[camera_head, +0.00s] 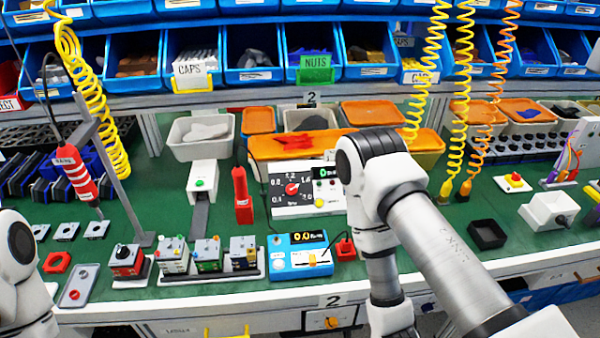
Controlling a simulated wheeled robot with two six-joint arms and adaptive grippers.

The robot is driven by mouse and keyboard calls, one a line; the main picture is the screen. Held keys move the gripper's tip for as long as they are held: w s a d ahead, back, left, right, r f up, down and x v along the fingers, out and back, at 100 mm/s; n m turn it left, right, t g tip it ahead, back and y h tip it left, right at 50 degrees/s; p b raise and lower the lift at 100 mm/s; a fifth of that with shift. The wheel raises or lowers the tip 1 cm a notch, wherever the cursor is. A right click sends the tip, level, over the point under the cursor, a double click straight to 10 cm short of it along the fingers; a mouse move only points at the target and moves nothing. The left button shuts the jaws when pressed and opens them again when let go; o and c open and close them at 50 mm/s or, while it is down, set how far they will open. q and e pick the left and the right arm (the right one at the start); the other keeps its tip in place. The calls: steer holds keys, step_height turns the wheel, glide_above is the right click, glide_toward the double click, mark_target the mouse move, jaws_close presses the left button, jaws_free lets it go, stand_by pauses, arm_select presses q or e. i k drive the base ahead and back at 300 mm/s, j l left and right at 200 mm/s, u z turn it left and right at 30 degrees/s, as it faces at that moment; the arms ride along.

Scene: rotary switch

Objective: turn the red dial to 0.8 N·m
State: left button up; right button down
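The red dial (292,188) sits on a black scale plate on a white control panel (300,211). The dial's pointer is too small to read.
A blue device (298,264) with a lit display stands in front of the panel. A red tool (242,196) stands to its left. Several small switch boxes (208,254) line the front. Coiled yellow hoses (90,95) hang at the left and right.

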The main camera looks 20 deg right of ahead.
mark_target(291, 189)
steer(key=k+z, duration=0.1)
steer(key=z, duration=0.3)
steer(key=l+z, duration=0.1)
steer(key=z, duration=0.25)
steer(key=k+l+z, duration=0.1)
steer(key=z, duration=0.3)
steer(key=l+z, duration=0.15)
steer(key=z, duration=0.2)
